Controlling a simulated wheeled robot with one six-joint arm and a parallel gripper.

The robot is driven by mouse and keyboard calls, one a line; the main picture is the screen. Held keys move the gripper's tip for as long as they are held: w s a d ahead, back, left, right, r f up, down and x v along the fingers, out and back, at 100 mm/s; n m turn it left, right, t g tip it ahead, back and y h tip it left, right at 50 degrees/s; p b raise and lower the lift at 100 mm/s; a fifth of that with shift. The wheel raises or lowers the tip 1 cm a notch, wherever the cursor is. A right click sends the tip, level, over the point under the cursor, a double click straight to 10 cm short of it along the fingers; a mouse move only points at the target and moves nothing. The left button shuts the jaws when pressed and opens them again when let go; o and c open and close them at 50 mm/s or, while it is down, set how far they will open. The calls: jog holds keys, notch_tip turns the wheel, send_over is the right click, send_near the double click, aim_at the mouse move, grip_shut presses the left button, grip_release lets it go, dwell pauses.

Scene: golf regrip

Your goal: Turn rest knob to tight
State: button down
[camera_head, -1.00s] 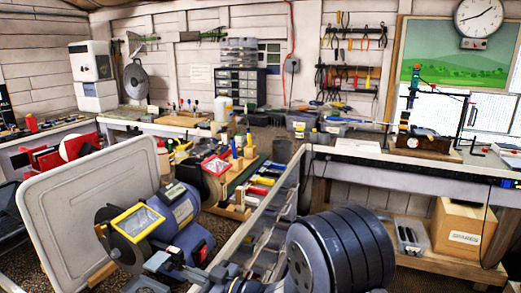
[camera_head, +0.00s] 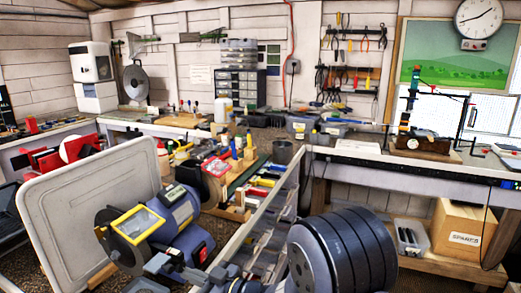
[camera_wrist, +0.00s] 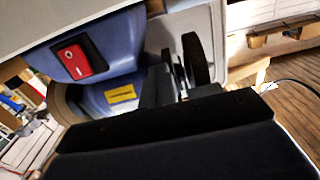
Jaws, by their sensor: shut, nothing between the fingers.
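The blue bench grinder (camera_head: 182,212) stands at the lower left in the head view, with a yellow-framed eye shield (camera_head: 138,223) over its wheel. Its red switch shows in the wrist view (camera_wrist: 82,58), beside a yellow label (camera_wrist: 121,93) on the blue housing. My gripper (camera_head: 160,264) is low in front of the grinder in the head view. In the wrist view my gripper (camera_wrist: 180,58) shows dark fingers close to the housing; it is shut and empty. I cannot make out the rest knob in either view, so its setting and any contact are not visible.
A large pale panel (camera_head: 75,205) stands upright just left of and behind the grinder. A glass-sided rack (camera_head: 262,220) is close to its right. A workbench (camera_head: 400,165) with a cardboard box (camera_head: 462,230) beneath is farther right.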

jog(key=shift+s+a+r+b, duration=0.2)
jog(key=shift+s+b, duration=0.2)
jog(key=shift+b, duration=0.55)
jog(key=shift+s+r, duration=0.1)
dwell(0.4)
jog(key=f+b+v, duration=0.1)
jog(key=v, duration=0.5)
jog(key=shift+b, duration=0.3)
jog(key=shift+s+f, duration=0.1)
